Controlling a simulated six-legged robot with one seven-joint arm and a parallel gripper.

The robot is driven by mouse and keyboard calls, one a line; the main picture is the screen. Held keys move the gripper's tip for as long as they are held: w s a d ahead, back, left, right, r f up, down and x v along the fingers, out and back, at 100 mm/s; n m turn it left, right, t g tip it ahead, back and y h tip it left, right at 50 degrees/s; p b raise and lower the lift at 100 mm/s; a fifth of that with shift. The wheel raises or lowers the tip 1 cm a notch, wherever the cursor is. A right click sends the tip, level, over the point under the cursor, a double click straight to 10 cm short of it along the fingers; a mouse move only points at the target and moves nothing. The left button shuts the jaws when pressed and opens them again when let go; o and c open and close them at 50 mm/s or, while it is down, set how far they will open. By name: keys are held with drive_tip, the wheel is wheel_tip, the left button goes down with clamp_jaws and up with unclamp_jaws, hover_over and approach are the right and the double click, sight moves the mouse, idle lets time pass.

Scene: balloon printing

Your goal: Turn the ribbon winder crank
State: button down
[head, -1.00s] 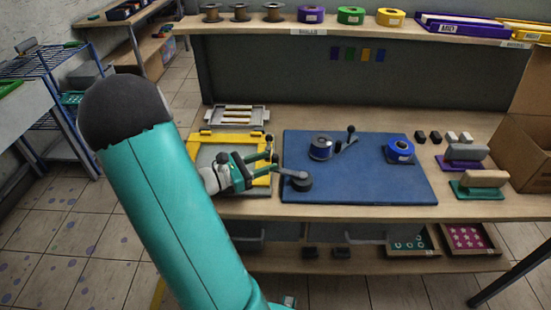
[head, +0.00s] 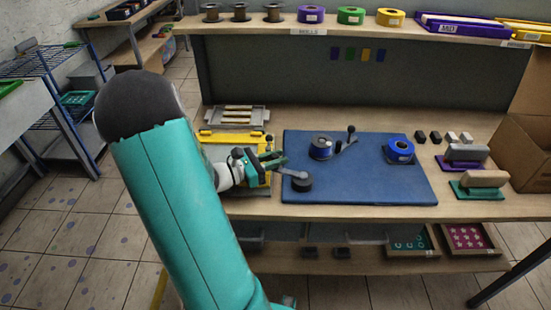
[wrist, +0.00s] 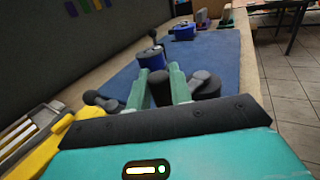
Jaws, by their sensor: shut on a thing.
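A black round hub (head: 302,184) with a grey crank arm (head: 289,174) sits at the front left of the blue mat (head: 370,187). The arm points left to my gripper (head: 275,160). In the wrist view my gripper (wrist: 160,88) is shut on a dark upright cylindrical handle (wrist: 160,90), one green finger on each side. The hub (wrist: 207,85) shows just right of the fingers. A blue spool (head: 320,148) stands farther back on the mat, with a grey lever and black ball (head: 351,129) beside it. The handle is mostly hidden by the fingers in the head view.
A yellow frame (head: 232,136) lies left of the mat, close to my gripper. A blue tape roll (head: 399,151) sits at the mat's right. Stamps (head: 478,180) and a cardboard box (head: 535,150) are farther right. The mat's middle is clear.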

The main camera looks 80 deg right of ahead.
drive_tip(key=shift+d+m+g+y, duration=0.6)
drive_tip(key=shift+m+g+y, duration=0.15)
drive_tip(key=shift+y, duration=0.25)
drive_tip(key=c, duration=1.3)
unclamp_jaws()
drive_tip(key=v, duration=1.3)
drive_tip(key=shift+w+a, duration=0.2)
drive_tip(key=shift+w, duration=0.1)
